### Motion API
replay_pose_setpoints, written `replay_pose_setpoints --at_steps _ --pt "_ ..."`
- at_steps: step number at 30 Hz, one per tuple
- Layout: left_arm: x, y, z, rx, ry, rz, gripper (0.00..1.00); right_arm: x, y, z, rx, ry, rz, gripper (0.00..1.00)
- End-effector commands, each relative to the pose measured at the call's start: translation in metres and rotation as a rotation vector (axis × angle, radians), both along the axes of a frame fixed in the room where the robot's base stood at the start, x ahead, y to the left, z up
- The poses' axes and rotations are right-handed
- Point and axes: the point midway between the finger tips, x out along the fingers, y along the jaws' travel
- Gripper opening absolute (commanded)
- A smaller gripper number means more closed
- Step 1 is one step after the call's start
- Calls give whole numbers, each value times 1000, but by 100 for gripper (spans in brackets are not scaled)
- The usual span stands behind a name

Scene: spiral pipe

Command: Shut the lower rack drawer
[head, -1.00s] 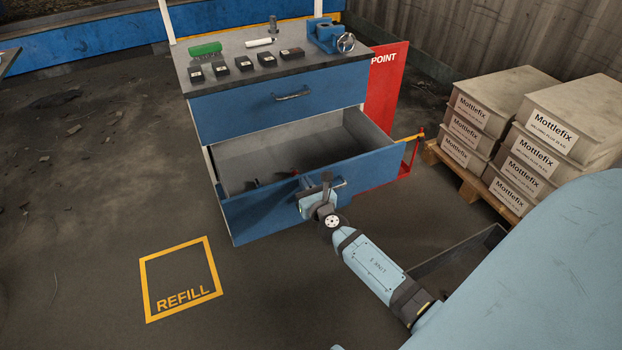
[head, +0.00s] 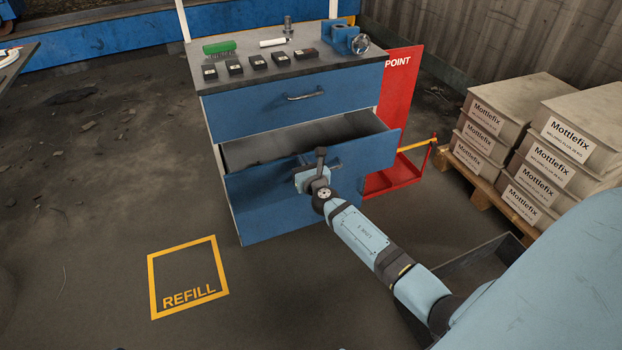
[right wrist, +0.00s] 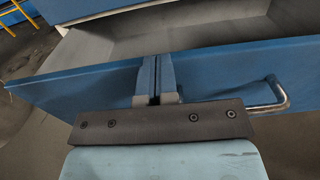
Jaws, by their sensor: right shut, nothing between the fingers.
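The blue rack has a shut upper drawer (head: 300,100) and a lower drawer (head: 262,208) that stands partly open, its grey inside showing behind the top edge. My right gripper (head: 310,172) is at the lower drawer's front, near its handle, and covers part of it. In the right wrist view the two fingers (right wrist: 155,78) are together with nothing between them, up against the blue front panel (right wrist: 220,75). The metal handle (right wrist: 278,97) is to the right of the fingers, not held. My left gripper is not in view.
On the rack top (head: 330,66) are a green item, several small dark boxes and a blue vise (head: 342,38). A red stand (head: 400,110) is close on the right, then a pallet of Mottlefix boxes (head: 490,120). The floor left, around the yellow REFILL square (head: 188,277), is clear.

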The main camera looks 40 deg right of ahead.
Motion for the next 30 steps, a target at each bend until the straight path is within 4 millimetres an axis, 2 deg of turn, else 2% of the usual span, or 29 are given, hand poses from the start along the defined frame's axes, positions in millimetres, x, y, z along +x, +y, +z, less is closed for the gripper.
replay_pose_setpoints --at_steps 2,8,15,21,30 --pt "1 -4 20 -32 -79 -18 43 21 -6 -2 -3 -2 -1 0" --pt "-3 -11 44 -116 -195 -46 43 64 -16 -3 -3 -2 0 0" --pt "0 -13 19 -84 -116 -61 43 98 -24 -2 0 -1 0 0" --pt "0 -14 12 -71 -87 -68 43 109 -27 -1 0 0 0 0" --pt "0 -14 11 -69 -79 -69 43 111 -27 0 0 0 1 0"
